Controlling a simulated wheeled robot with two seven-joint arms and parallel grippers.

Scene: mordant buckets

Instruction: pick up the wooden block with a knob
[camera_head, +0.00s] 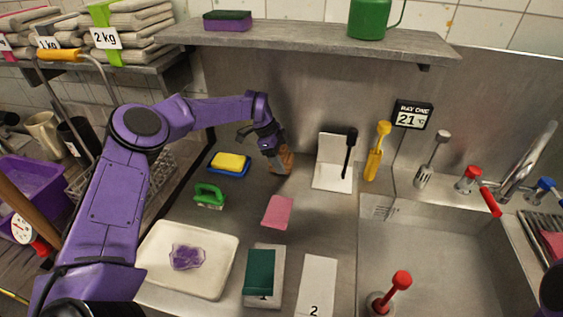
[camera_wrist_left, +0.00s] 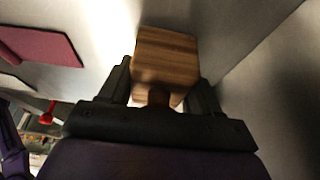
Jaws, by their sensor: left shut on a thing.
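The wooden block with a knob (camera_head: 286,158) is brown with visible grain and is at the back of the steel counter, near the back wall. My left gripper (camera_head: 275,158) is shut on it. In the left wrist view the block (camera_wrist_left: 167,60) stands out beyond the fingers, and its knob (camera_wrist_left: 158,97) sits between the two fingers of the gripper (camera_wrist_left: 160,95). Whether the block touches the counter I cannot tell. My right gripper is not in view.
A shelf (camera_head: 310,42) overhangs behind. The sink (camera_head: 440,250) is at right.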

